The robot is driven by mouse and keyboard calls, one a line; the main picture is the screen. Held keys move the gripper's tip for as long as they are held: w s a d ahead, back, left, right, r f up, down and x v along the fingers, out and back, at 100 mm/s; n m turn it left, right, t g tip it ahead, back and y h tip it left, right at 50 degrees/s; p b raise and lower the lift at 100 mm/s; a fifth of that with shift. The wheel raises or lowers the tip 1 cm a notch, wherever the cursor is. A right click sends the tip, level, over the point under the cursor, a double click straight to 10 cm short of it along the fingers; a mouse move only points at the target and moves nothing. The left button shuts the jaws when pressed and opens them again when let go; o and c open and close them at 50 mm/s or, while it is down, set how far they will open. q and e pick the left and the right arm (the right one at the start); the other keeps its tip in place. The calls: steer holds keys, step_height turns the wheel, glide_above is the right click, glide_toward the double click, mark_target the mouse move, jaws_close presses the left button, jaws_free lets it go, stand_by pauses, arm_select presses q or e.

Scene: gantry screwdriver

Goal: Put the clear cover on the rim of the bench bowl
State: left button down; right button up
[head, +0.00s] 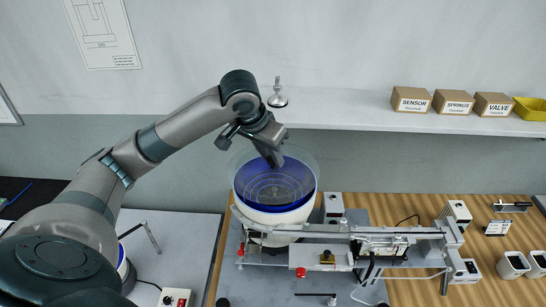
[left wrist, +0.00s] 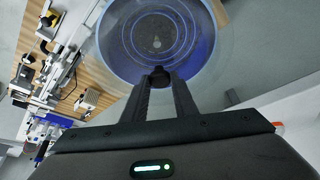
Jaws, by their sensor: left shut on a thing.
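The bench bowl (head: 276,216) is a white round bowl with a blue inside, upright at the left end of the bench machine; its blue inside shows in the left wrist view (left wrist: 122,48). The clear cover (head: 236,160) is a see-through disc over the bowl's mouth, and its pale edge reaches past the bowl at the back. It also shows in the left wrist view (left wrist: 212,76). My left gripper (head: 274,163) comes from above, shut on the cover near its middle. I cannot tell whether the cover touches the rim. My right gripper is in neither view.
A rail mechanism (head: 385,236) extends right from the bowl, with small boxes around it. Behind, a shelf (head: 350,116) holds a metal piece (head: 277,95), labelled cartons (head: 411,100) and a yellow bin (head: 530,108). A grey table (head: 178,245) stands left of the wooden bench.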

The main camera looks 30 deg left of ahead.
mark_target(272, 165)
arm_select(q)
steer(key=shift+w, duration=0.45)
steer(key=shift+f, duration=0.1)
steer(key=shift+f+p, duration=0.2)
steer(key=shift+p, duration=0.1)
step_height(272, 165, down, 2)
steer(key=shift+f+p, duration=0.15)
steer(key=shift+p, duration=0.55)
steer(key=shift+f, duration=0.3)
steer(key=shift+f, duration=0.6)
steer(key=c, duration=1.4)
jaws_free()
steer(key=shift+c, duration=0.2)
